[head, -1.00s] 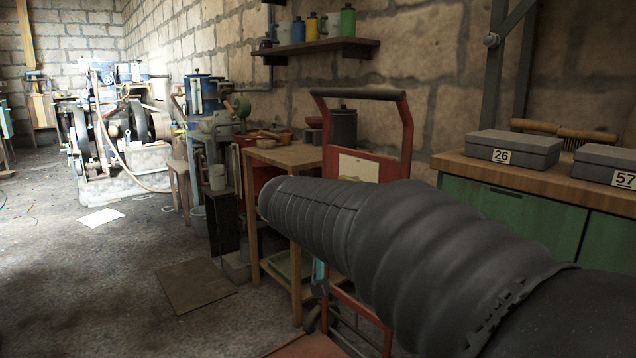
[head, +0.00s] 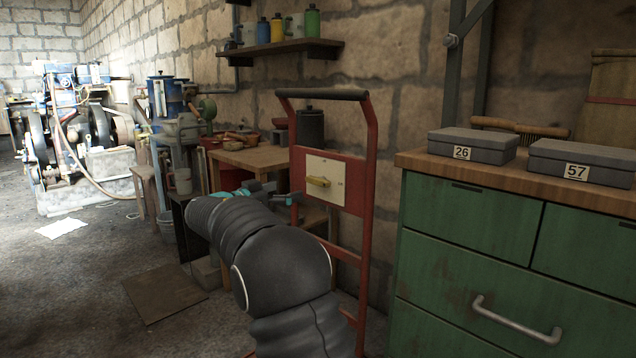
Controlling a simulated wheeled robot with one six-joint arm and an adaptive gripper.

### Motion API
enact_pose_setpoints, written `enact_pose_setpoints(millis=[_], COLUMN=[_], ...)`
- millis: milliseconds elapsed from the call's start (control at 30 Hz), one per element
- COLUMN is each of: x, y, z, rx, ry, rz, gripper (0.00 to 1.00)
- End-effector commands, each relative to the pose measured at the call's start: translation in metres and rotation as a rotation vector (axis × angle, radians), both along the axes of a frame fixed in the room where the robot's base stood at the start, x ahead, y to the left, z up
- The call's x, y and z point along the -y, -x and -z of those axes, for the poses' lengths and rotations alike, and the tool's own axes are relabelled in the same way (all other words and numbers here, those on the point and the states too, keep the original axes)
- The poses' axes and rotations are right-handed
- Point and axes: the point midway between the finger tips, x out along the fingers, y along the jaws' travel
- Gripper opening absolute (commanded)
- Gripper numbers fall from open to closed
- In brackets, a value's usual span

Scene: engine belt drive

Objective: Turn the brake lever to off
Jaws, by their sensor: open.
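My dark arm hides the lower part of the frame and part of the gripper.
A green cabinet (head: 470,225) with grey boxes 26 (head: 472,146) and 57 (head: 582,162) stands to the right. A wooden table (head: 250,158) stands behind my gripper. An engine (head: 85,130) is at the far left. The floor at left is mostly clear.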

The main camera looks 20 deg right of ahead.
Motion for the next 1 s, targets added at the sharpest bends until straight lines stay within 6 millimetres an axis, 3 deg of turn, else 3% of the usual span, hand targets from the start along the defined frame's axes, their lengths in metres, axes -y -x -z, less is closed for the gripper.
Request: enact_pose_setpoints(millis=[533, 733, 1000], x=[0.092, 0.108, 0.112], y=[-0.032, -0.038, -0.04], z=[0.0, 0.0, 0.0], rx=[-0.003, -0.003, -0.004], ry=[-0.001, -0.001, -0.001], rz=[0.003, 0.001, 0.0], gripper=[1.0, 1.0, 1.0])
